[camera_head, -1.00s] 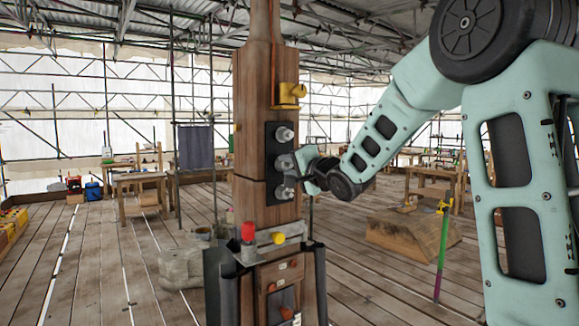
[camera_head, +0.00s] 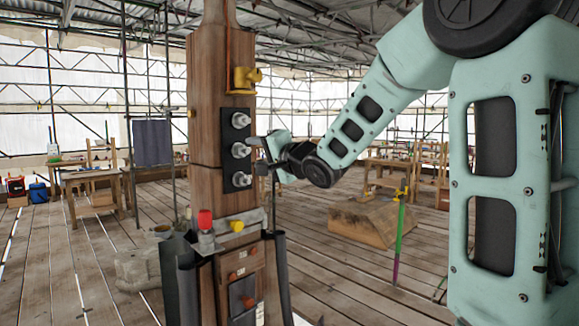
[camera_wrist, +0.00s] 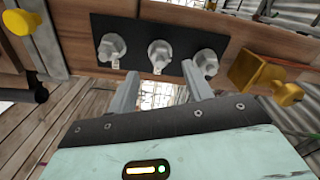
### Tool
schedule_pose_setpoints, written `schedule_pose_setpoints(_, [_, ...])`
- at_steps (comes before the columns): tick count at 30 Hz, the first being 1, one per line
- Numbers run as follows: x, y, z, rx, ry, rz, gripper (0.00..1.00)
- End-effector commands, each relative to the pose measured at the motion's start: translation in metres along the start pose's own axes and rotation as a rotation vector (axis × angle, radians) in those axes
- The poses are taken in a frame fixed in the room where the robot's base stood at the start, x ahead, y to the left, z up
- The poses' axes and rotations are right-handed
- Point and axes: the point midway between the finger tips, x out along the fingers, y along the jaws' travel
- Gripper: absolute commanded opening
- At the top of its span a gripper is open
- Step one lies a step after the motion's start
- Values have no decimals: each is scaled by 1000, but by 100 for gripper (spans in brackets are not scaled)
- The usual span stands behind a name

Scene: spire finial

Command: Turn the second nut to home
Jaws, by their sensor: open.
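Three grey nuts sit in a column on a black plate (camera_head: 229,133) on the wooden post. They are the top nut (camera_head: 240,120), the middle nut (camera_head: 239,150) and the bottom nut (camera_head: 241,180). In the wrist view the plate (camera_wrist: 134,30) lies sideways, with the bottom nut (camera_wrist: 111,48) left, the middle nut (camera_wrist: 160,52) centred and the top nut (camera_wrist: 207,60) right. The gripper also shows in the head view (camera_head: 257,146).
A yellow fitting (camera_head: 244,79) projects from the post above the plate; it is right in the wrist view (camera_wrist: 266,78). A ledge below carries a red knob (camera_head: 205,219) and a yellow knob (camera_head: 237,226). A timber block (camera_head: 370,222) lies on the floor to the right.

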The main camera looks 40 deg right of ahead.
Motion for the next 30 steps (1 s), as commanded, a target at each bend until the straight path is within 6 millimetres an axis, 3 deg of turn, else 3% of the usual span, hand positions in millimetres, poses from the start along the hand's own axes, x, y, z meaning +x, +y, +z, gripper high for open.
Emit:
schedule_pose_setpoints(13, [-95, 2, 1, 0, 2, -2, 50])
schedule_pose_setpoints(21, [-117, -2, -1, 2, 0, 3, 50])
schedule_pose_setpoints(30, [-121, 1, 0, 1, 0, 1, 50])
